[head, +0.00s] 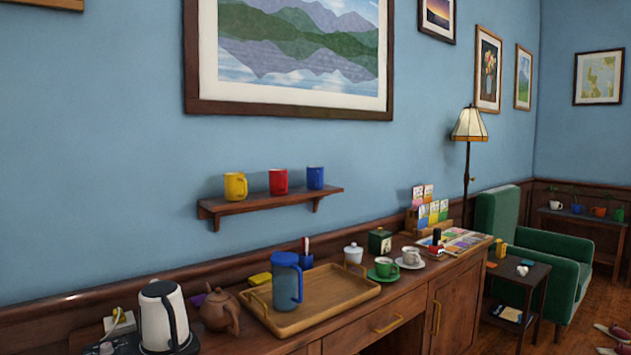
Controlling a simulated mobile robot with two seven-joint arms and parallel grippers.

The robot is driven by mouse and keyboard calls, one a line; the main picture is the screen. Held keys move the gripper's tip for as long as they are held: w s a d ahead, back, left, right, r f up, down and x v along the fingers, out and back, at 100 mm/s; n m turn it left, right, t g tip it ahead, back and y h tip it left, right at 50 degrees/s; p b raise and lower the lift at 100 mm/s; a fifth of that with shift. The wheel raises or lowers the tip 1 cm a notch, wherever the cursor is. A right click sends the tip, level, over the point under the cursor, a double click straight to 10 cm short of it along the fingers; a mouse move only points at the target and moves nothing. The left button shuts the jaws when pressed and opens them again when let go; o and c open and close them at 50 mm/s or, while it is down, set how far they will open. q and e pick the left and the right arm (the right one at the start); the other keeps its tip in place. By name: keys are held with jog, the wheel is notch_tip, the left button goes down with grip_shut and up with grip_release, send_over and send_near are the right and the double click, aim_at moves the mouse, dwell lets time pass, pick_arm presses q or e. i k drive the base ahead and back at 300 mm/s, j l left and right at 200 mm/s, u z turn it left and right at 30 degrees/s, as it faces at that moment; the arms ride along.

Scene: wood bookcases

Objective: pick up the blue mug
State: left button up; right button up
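A blue mug (315,178) stands upright at the right end of a small wooden wall shelf (270,203). A red mug (278,181) and a yellow mug (236,186) stand to its left on the same shelf. Another, smaller blue mug-like item (577,209) stands far off on a low shelf at the right, among several other mugs. Neither of my grippers is in the head view.
Below the shelf, a wooden sideboard holds a white kettle (163,315), a brown teapot (220,311), a tray (335,300) with a blue French press (286,281), and cups on saucers. A green armchair (530,238) and side table stand at the right.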

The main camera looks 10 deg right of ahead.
aim_at(314, 175)
jog(key=i+l, duration=0.65)
jog(key=l, duration=0.15)
jog(key=i+l, duration=0.65)
jog(key=l, duration=0.2)
jog(key=i+l, duration=0.7)
jog(key=k+l+z, duration=0.05)
jog(key=l, duration=0.1)
